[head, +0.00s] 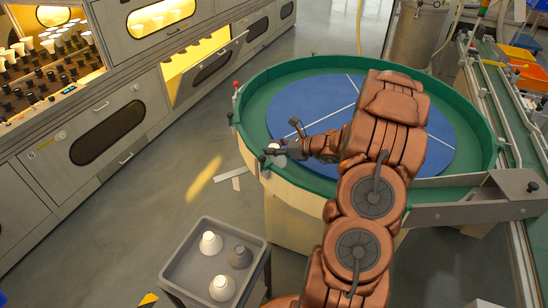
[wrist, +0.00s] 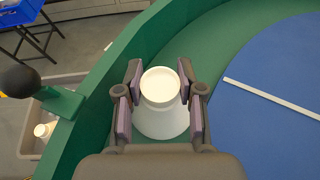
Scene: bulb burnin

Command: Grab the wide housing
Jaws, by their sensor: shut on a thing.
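The wide housing (wrist: 161,120) is a white piece with a round, narrower top and a wider flared lower part. In the wrist view it stands between the two fingers of my gripper (wrist: 160,92), which is shut on it from both sides. It is over the green outer floor of the round table (wrist: 178,57), close to the green rim. In the head view my gripper (head: 276,151) is at the table's left edge, and only a small white part of the housing (head: 274,147) shows. I cannot tell whether the housing touches the table.
A grey tray (head: 186,254) at the lower left holds white housings (head: 211,243) and a grey one (head: 240,257). The blue table middle (head: 300,100) is bare. A dark knob (wrist: 20,80) stands at the rim. Cabinets with an open lit drawer (head: 205,65) line the left.

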